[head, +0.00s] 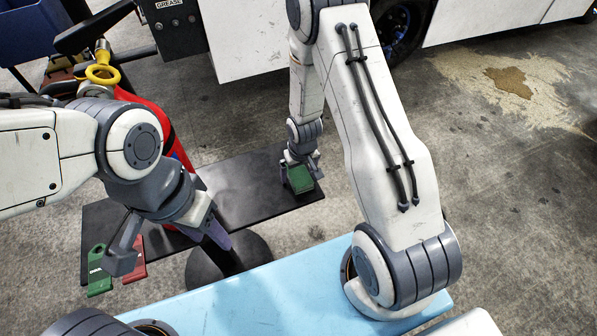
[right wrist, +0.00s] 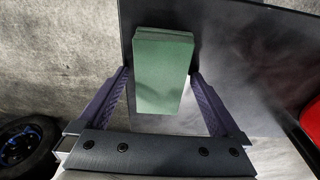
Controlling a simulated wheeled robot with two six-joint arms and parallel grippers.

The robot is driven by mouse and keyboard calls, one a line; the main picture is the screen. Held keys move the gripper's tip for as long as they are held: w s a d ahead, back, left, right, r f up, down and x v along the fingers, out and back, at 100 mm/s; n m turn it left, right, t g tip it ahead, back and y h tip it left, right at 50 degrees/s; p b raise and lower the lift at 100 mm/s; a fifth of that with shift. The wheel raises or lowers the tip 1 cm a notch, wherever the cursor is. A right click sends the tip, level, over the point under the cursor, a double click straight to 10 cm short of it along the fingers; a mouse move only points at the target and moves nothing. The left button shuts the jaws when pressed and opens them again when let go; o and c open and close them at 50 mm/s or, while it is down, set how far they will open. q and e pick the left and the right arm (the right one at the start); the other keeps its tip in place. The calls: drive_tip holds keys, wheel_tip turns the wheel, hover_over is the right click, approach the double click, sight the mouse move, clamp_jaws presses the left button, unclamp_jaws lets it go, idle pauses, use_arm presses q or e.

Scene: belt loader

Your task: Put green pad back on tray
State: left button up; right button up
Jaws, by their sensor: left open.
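The green pad (head: 300,178) is over the right end of the black tray (head: 245,190) in the head view. My right gripper (head: 299,163) is at the pad. In the right wrist view the pad (right wrist: 163,75) sits between the two purple fingers of my right gripper (right wrist: 160,75), with a fingertip close against each side. I cannot tell whether its underside touches the tray, whose dark surface (right wrist: 245,60) shows behind it. My left gripper (head: 170,248) is open and empty at the tray's left part, its fingers wide apart.
A green tag (head: 97,270) and a red tag (head: 134,262) lie by the tray's left front edge. A red object (head: 160,125) with a yellow ring (head: 102,72) stands behind my left arm. A light blue surface (head: 270,295) is in front. A white vehicle (head: 240,40) stands behind.

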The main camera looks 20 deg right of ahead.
sight(301, 178)
drive_tip(key=s+a+r+n+p, duration=0.15)
drive_tip(key=r+p, duration=0.25)
drive_tip(key=r, duration=0.5)
drive_tip(key=s+a+r+p, duration=0.25)
drive_tip(key=r+p, duration=0.25)
drive_tip(key=r, duration=0.5)
use_arm(q)
wheel_tip(301, 178, up, 8)
drive_tip(key=shift+r, duration=0.25)
use_arm(e)
drive_tip(key=s+a+r+n+g, duration=0.1)
drive_tip(key=s+a+r+n, duration=0.1)
drive_tip(key=s+a+r, duration=0.3)
drive_tip(key=s+a+r+n+y, duration=0.1)
drive_tip(key=s+a+r+n, duration=0.2)
drive_tip(key=s+r, duration=0.8)
drive_tip(key=s+a, duration=0.2)
drive_tip(key=s, duration=0.1)
drive_tip(key=shift+s+r+g, duration=0.25)
drive_tip(key=shift+r+g, duration=0.05)
drive_tip(key=shift+g, duration=0.1)
drive_tip(key=shift+n, duration=0.25)
